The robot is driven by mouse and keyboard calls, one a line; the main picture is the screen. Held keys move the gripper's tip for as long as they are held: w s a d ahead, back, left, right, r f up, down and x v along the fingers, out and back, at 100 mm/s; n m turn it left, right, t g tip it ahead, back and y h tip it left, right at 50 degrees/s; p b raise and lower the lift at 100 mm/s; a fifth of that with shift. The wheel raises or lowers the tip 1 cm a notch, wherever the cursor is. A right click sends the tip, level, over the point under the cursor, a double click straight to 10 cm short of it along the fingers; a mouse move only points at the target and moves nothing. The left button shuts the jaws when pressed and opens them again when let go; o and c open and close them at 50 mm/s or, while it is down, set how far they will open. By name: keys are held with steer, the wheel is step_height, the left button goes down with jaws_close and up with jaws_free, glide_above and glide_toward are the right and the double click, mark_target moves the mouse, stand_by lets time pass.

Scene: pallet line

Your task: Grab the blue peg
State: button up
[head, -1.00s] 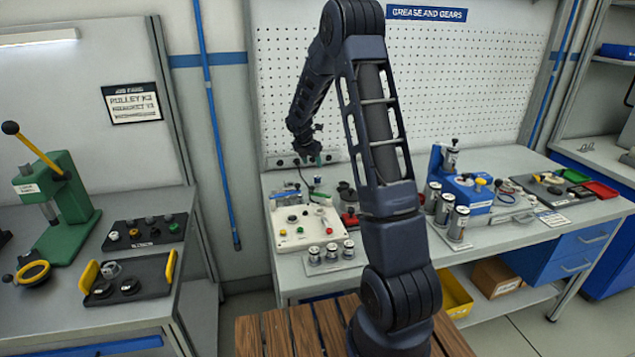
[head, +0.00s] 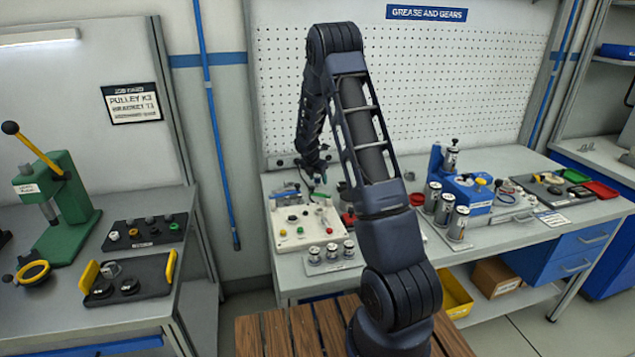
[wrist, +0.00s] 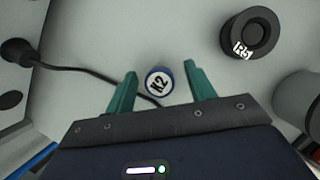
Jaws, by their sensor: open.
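The blue peg (wrist: 158,82) shows end-on in the wrist view as a round blue rim around a white face marked K2. My gripper (wrist: 160,70) is open, with one green finger on each side of the peg. A small gap shows between the peg and each finger, and nothing is held. In the head view my gripper (head: 317,178) is low over the back of the bench, behind the white control box. The peg cannot be made out there.
A black ring-shaped part (wrist: 250,35) with a white label stands to the right of the peg. A black cable (wrist: 85,72) runs close by the left finger. A grey cylinder (wrist: 300,100) is at the right edge. The white control box (head: 303,224) stands on the bench.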

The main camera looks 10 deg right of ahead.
steer(key=shift+c, duration=0.2)
steer(key=c, duration=1)
steer(key=shift+r, duration=0.1)
